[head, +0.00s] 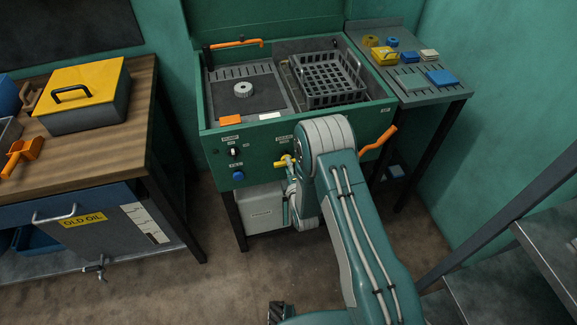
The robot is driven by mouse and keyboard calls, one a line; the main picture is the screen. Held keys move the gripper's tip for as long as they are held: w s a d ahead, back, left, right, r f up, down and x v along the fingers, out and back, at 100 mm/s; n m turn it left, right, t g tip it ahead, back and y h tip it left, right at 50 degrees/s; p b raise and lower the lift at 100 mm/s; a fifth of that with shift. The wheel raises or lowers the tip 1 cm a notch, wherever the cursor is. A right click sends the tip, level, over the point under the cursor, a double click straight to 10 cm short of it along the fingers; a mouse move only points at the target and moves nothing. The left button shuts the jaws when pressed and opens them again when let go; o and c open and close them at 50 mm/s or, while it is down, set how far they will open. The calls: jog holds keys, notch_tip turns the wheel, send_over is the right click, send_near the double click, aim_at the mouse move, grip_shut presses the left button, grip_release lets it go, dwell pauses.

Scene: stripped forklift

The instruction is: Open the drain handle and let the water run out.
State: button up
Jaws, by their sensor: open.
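The green parts washer (208,165) stands at the back with its top open. On its front, below a small label that seems to read DRAIN, a yellow handle (282,161) shows just left of my arm. My arm covers the area right of it, so its valve and exact position are unclear. A pale container (260,212) stands under the washer. I see no running water. My arm bends in front of the washer, and its lower end hangs near the container. My gripper's fingers are not visible.
A wooden bench (95,148) with a yellow-lidded box (84,82) stands left, above an OLD OIL tank (105,240) with a tap. An orange lever (379,144) sticks out right of my arm. Floor front left is clear.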

grip_shut()
jog(key=shift+s+f+m, duration=0.1)
jog(key=shift+m, duration=0.3)
jog(key=m, duration=1.6)
jog(key=shift+s+f+m, duration=0.1)
jog(key=shift+f+m, duration=0.05)
jog(key=shift+m, duration=0.55)
